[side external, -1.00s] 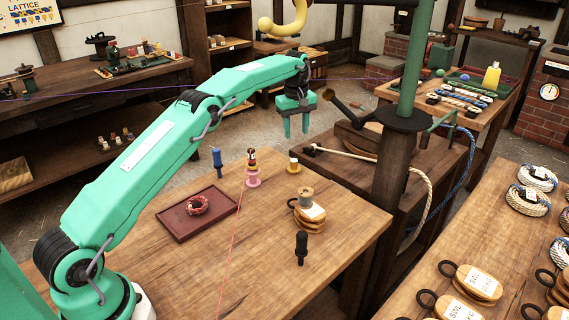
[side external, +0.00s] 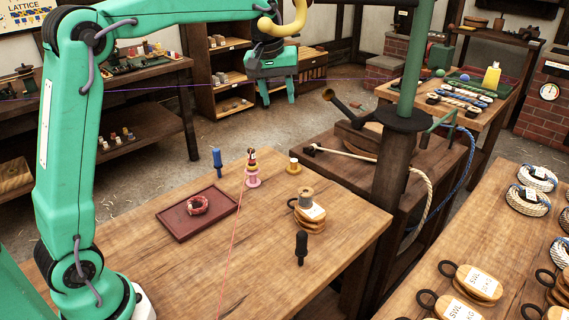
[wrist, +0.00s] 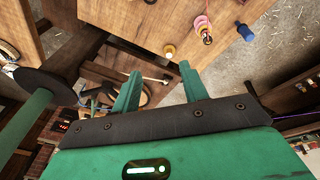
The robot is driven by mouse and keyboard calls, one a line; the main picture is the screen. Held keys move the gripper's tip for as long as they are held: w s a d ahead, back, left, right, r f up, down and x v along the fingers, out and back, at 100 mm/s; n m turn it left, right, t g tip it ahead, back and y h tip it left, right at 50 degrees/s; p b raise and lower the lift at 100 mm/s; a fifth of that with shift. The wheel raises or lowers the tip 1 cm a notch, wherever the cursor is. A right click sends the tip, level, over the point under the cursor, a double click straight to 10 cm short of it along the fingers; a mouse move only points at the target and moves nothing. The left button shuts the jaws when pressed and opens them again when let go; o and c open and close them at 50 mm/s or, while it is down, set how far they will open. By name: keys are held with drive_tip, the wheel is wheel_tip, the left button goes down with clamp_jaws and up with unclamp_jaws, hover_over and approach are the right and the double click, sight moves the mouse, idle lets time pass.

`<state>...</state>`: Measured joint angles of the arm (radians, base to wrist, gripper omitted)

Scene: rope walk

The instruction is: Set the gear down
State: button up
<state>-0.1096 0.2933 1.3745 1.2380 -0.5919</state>
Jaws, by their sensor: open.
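My gripper (side external: 278,96) is high above the floor beyond the far edge of the workbench (side external: 255,275), fingers apart. In the wrist view, my gripper (wrist: 160,70) is open with nothing between its fingers. I cannot make out a gear with certainty. On the bench, a pink spool with a dark stacked top (side external: 252,172) stands upright near a yellow spool (side external: 293,167) and a blue peg-like piece (side external: 217,161). The pink spool (wrist: 202,24) and yellow spool (wrist: 169,50) also show in the wrist view, apart from my fingers.
A dark red tray (side external: 174,225) holds a red coil (side external: 198,206).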

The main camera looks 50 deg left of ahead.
drive_tip(key=s+d+f+m+t, duration=0.1)
drive_tip(key=s+d+f+m, duration=0.1)
drive_tip(key=s, duration=0.7)
drive_tip(key=s+d+f+m+t, duration=0.1)
drive_tip(key=s+f+m, duration=0.1)
drive_tip(key=s, duration=0.8)
drive_tip(key=s+d+f+m+t, duration=0.1)
drive_tip(key=s+m, duration=0.3)
drive_tip(key=s, duration=0.5)
drive_tip(key=shift+s+d+f, duration=0.35)
drive_tip(key=shift+d+f, duration=0.1)
drive_tip(key=shift+d, duration=0.35)
